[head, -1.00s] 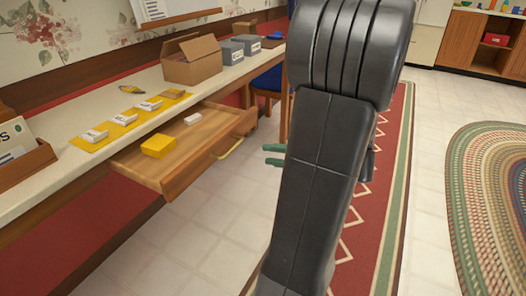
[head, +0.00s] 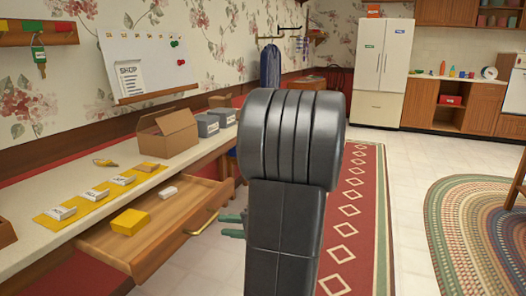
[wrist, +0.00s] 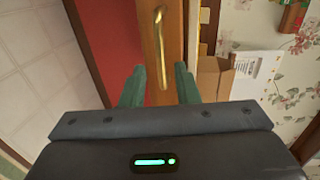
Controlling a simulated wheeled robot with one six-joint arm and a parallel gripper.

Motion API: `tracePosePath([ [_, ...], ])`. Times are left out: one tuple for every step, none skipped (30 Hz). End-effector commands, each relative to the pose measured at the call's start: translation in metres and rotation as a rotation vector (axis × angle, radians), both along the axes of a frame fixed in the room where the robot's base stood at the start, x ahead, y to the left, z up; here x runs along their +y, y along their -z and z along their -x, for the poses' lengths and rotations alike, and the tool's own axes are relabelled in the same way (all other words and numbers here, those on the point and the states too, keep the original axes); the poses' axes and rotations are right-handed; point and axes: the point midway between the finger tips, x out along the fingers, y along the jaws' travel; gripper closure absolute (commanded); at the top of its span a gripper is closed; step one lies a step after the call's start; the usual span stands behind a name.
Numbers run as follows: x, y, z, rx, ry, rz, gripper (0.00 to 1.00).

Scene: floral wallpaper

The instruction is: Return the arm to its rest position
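My gripper (wrist: 160,88) shows in the wrist view with its two green fingers apart and nothing between them. Beyond the fingers is the front of an open wooden drawer with a brass handle (wrist: 159,50). In the head view my arm fills the middle and hides most of my gripper; only green fingertips (head: 232,226) show at its left side, near the drawer's handle (head: 203,222). The fingers appear apart from the handle. The open drawer (head: 160,238) holds a yellow box (head: 130,222) and a small white item (head: 168,192).
The counter (head: 30,262) bears a yellow mat with several white cards, an open cardboard box (head: 168,135) and grey bins (head: 208,125). A red runner (head: 365,200) and a braided oval rug (head: 480,220) lie on the floor.

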Motion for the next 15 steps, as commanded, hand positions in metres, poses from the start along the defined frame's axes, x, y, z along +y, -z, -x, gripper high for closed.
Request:
tracePosePath([
  [0.008, 0.004, -0.003, 0.0, -0.003, 0.0, 0.72],
  [0.013, 0.004, -0.005, -0.001, -0.004, -0.001, 0.72],
  [0.019, 0.006, -0.007, 0.0, -0.003, 0.0, 0.72],
  [0.023, 0.007, -0.009, 0.0, -0.004, 0.0, 0.72],
  [0.028, 0.007, -0.011, 0.0, -0.004, 0.0, 0.72],
  [0.033, 0.008, -0.013, -0.001, -0.003, -0.001, 0.72],
  [0.037, 0.009, -0.015, 0.0, -0.003, 0.0, 0.72],
  [0.041, 0.01, -0.016, 0.001, -0.003, 0.0, 0.72],
  [0.045, 0.011, -0.018, 0.001, -0.003, 0.0, 0.72],
  [0.048, 0.012, -0.019, 0.001, -0.003, 0.0, 0.72],
  [0.051, 0.012, -0.021, 0.0, -0.002, 0.0, 0.72],
  [0.054, 0.012, -0.022, 0.0, -0.001, -0.001, 0.72],
  [0.057, 0.013, -0.023, 0.0, -0.002, -0.001, 0.72],
  [0.059, 0.013, -0.024, 0.0, -0.001, -0.001, 0.72],
  [0.061, 0.013, -0.025, 0.0, 0.0, 0.0, 0.72],
])
